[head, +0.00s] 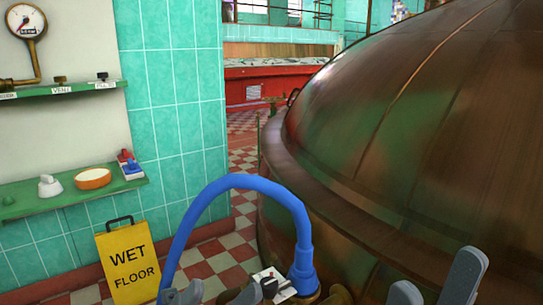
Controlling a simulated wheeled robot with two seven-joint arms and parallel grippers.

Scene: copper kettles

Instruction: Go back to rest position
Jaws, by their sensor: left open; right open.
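My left gripper (212,296) shows only its grey fingertips at the bottom edge of the head view, apart and with nothing seen between them. It is close to the lower left part of a blue hose. My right gripper (436,286) is at the bottom right, its two grey fingers spread and empty. It is in front of the big copper kettle (400,120) in the picture. I cannot tell if it touches the kettle. The rest of both arms is out of view.
The blue hose (240,181) arches up in front of me. A yellow wet floor sign (130,265) stands at the lower left. Green shelves (75,193) on the left wall hold a white item (49,186), an orange dish (93,178) and small blocks (130,167). Checkered floor (225,256) shows between wall and kettle.

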